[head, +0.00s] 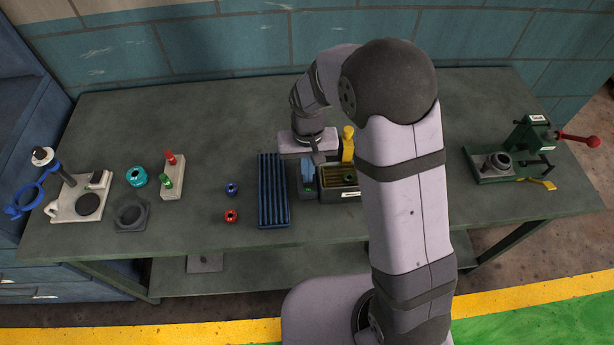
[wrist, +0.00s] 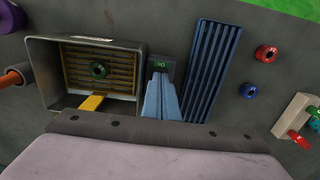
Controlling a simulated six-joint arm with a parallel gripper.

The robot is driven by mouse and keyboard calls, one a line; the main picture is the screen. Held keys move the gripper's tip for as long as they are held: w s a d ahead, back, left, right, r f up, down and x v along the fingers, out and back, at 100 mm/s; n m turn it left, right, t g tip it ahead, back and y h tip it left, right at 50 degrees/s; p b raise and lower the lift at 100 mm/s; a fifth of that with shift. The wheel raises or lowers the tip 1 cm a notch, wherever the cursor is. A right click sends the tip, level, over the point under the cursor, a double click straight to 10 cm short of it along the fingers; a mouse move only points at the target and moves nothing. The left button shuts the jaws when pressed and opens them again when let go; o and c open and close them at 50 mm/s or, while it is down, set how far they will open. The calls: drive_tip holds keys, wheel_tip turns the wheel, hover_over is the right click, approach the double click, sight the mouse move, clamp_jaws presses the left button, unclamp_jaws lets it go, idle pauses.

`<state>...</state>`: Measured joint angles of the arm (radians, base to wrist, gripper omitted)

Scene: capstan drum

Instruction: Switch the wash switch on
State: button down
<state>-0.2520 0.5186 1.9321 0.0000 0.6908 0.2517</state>
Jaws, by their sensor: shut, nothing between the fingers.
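The wash station is a grey metal box (head: 340,196) on the bench. In the wrist view its open tray (wrist: 54,88) holds a yellow grate (wrist: 122,74) with a dark green ring (wrist: 99,70) on it. In the head view my gripper (head: 308,182) is beside the box.
A blue slotted rack (head: 272,190) lies close beside my gripper. Blue (head: 231,188) and red (head: 231,216) rings lie left of it. A block with red and green pegs (head: 173,178) stands further left. A green press (head: 500,160) stands at the right.

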drive_tip(key=shift+f+b, duration=0.5)
drive_tip(key=shift+f, duration=0.3)
idle(0.7)
drive_tip(key=shift+r, duration=0.1)
wheel_tip(320, 180, up, 7)
drive_tip(key=p, duration=0.6)
idle(0.3)
idle(0.4)
